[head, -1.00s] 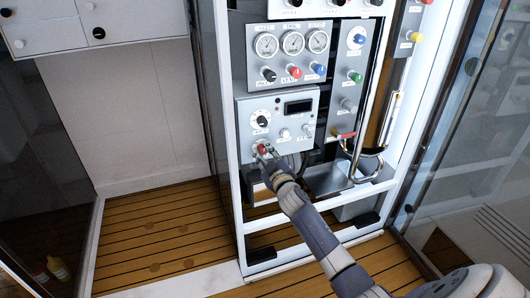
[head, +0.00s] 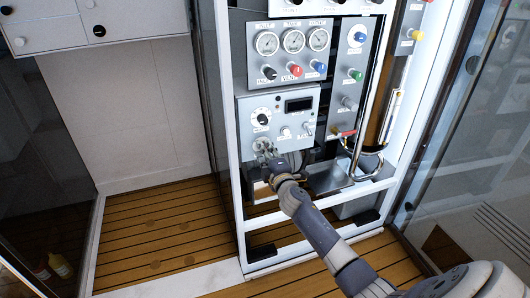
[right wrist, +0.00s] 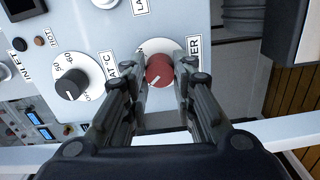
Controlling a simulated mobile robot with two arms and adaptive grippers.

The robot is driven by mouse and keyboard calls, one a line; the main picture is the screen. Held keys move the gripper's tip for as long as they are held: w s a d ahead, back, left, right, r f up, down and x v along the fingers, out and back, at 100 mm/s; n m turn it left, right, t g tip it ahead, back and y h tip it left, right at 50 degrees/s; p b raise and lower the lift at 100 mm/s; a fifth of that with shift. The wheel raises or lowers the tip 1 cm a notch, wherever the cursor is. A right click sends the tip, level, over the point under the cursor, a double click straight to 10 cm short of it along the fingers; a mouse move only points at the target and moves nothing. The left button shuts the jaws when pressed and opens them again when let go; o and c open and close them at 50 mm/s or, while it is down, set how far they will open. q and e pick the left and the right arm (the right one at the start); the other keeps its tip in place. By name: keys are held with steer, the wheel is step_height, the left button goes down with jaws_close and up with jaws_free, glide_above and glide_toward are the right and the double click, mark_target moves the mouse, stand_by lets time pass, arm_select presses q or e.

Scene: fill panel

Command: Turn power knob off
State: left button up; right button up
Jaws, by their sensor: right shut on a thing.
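The red power knob (right wrist: 159,70) sits on a white round dial of the grey control box (head: 296,104). In the right wrist view its white pointer line slants to the lower left. My right gripper (right wrist: 163,76) is shut on the knob, one finger on each side. In the head view, my right gripper (head: 264,153) is at the lower left of the box and hides the knob. My left gripper is out of view.
A dark knob with a numbered dial (right wrist: 71,84) is beside the gripper. Above the box is a gauge panel (head: 258,73) with coloured knobs. A red-handled valve (head: 343,133) and bent metal pipe (head: 366,166) are to the right.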

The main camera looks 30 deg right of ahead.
steer(key=shift+n, duration=0.7)
steer(key=o, duration=1.1)
steer(key=shift+c, duration=0.2)
steer(key=v, duration=1.2)
steer(key=shift+a, duration=0.1)
